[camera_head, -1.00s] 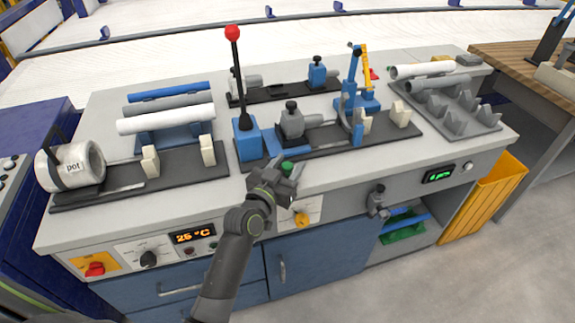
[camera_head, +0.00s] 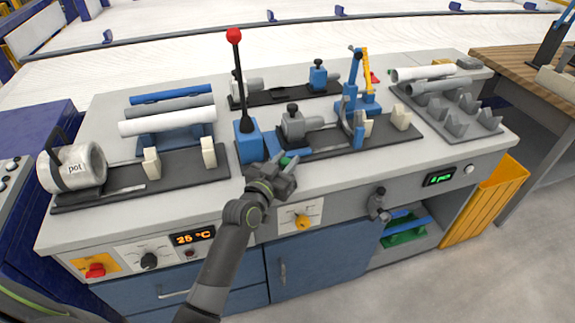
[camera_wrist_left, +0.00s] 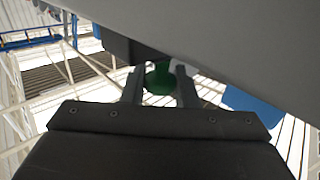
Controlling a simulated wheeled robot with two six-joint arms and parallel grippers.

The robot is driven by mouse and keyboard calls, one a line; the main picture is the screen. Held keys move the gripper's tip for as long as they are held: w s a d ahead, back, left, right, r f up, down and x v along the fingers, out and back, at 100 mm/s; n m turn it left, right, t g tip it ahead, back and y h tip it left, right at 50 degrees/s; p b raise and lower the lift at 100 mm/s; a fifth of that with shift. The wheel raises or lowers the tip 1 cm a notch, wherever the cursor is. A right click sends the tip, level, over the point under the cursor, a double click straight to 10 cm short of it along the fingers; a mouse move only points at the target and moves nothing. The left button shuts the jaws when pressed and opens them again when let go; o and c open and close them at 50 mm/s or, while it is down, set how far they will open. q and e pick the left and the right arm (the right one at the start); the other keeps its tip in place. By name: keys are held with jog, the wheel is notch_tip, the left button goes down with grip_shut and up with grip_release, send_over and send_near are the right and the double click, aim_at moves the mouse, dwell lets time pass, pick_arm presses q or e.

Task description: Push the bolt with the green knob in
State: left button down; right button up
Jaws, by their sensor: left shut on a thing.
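The green knob (camera_head: 287,160) is at the front edge of the machine bench, just right of the base of the upright lever. In the left wrist view the green knob (camera_wrist_left: 160,77) sits between my two fingers. My left gripper (camera_head: 284,168) is shut on it, and its fingers partly cover it in the head view. The bolt's shaft is hidden behind the knob and the gripper. My right gripper is not in view.
The lever with a red ball (camera_head: 233,36) stands close to my left gripper. A dark clamp rail (camera_head: 340,138) with a blue upright fixture (camera_head: 352,100) lies behind and to the right. A grey fitting (camera_head: 378,204) sticks out of the bench front.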

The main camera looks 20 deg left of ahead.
pick_arm(q)
jog(key=shift+r, duration=0.15)
jog(key=c, duration=1.5)
grip_release()
jog(key=shift+w, duration=0.1)
jog(key=o, duration=0.3)
jog(key=shift+w+a, duration=0.1)
jog(key=shift+a, duration=0.1)
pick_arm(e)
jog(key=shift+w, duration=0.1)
pick_arm(q)
jog(key=shift+s+f, duration=0.2)
jog(key=shift+s, duration=0.2)
jog(key=s+a+b, duration=0.3)
jog(key=s, duration=1.3)
jog(key=shift+s, duration=0.2)
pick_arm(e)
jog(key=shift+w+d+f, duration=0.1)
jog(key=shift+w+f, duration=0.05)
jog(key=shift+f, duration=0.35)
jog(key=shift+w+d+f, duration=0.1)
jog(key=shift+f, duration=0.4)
pick_arm(q)
jog(key=shift+a, duration=0.1)
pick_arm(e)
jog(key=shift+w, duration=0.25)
